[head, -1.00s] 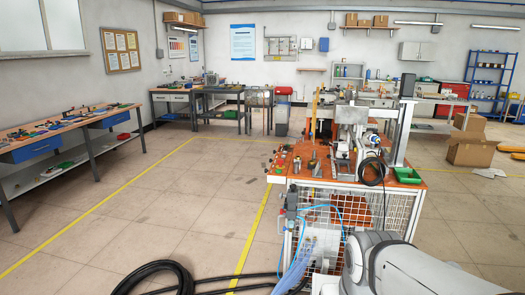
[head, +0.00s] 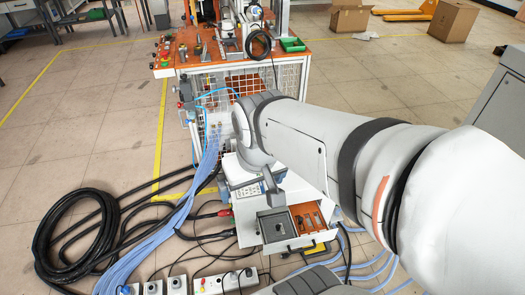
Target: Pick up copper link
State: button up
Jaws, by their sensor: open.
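I cannot make out the copper link for certain. A white cabinet (head: 285,193) stands on the floor below my arm, with an open drawer (head: 290,246) at its front. The drawer holds a dark grey square block or tray (head: 274,226) on the left. An orange-brown insert (head: 311,221) with small shapes in it lies on the right; they are too small to identify. My arm crosses from the right toward the workbench, and its wrist is above and behind the cabinet.
A workbench (head: 235,58) with an orange top, wire-mesh sides and a green bin (head: 292,44) stands behind. Black cables (head: 75,235), blue hoses (head: 190,210) and a power strip (head: 205,285) cover the floor at the front left. Cardboard boxes (head: 452,20) stand at the back right.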

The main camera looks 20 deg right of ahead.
aim_at(300, 220)
jog(key=z, duration=2.75)
jog(key=i, duration=1.15)
jog(key=u, duration=2.95)
